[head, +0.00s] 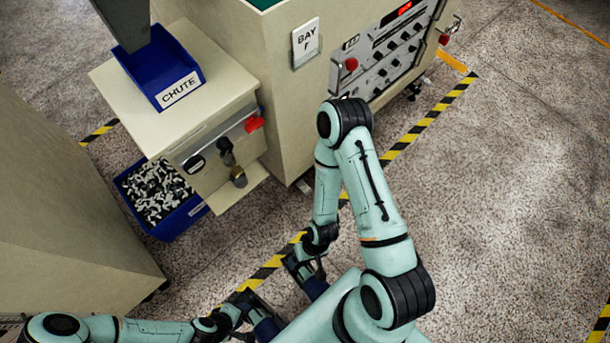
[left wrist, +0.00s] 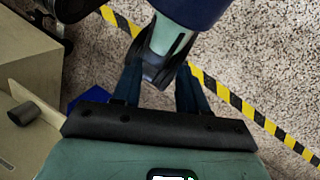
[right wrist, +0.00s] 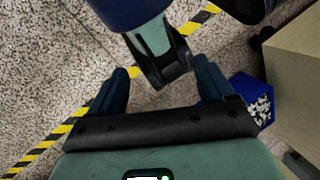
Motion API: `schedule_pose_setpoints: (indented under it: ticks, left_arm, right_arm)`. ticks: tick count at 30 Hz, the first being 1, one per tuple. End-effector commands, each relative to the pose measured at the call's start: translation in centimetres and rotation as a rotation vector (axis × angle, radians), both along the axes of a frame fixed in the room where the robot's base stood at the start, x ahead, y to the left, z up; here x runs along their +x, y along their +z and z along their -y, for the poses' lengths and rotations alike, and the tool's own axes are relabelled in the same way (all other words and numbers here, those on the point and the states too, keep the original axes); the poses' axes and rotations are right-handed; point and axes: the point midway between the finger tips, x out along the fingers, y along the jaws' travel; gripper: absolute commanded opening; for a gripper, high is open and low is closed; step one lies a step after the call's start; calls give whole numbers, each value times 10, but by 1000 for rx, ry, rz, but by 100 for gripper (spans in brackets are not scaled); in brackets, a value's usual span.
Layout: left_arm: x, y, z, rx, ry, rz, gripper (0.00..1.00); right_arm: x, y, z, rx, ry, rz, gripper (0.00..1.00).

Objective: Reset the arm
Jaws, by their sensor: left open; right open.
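My left gripper (head: 258,314) is at the bottom centre of the head view, low in front of my body. Its two dark blue fingers stand apart in the left wrist view (left wrist: 160,85), with nothing held between them. My right gripper (head: 306,277) is just above and to the right of it in the head view, with its arm bent at a raised elbow. Its fingers are spread and empty in the right wrist view (right wrist: 162,88). Part of my own body shows beyond the fingers in both wrist views. The fingertips are partly hidden in the head view.
A blue crate (head: 168,225) of small metal parts sits on the floor below. A beige cabinet (head: 60,215) stands left. Speckled floor (head: 520,170) is clear at right.

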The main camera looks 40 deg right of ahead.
Motion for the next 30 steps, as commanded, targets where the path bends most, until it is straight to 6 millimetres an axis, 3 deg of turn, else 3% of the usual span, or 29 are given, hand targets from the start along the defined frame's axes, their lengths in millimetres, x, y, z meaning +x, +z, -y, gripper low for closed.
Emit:
schedule_pose_setpoints:
  ticks: [8,14,22,25,30]
  left_arm:
    - [-1,8,0,-1,-1,-2,43]
    - [-4,48,1,-6,-7,-19,43]
    - [-1,122,3,-17,-22,-59,43]
    - [2,135,3,-19,-24,-64,43]
    - [0,132,3,-19,-25,-70,43]
  right_arm:
    - [0,7,0,-1,2,0,82]
    - [-4,47,-1,4,8,-17,82]
    - [-1,121,-2,15,23,-55,82]
    - [3,134,-2,16,25,-60,82]
    - [0,131,-2,17,25,-66,82]
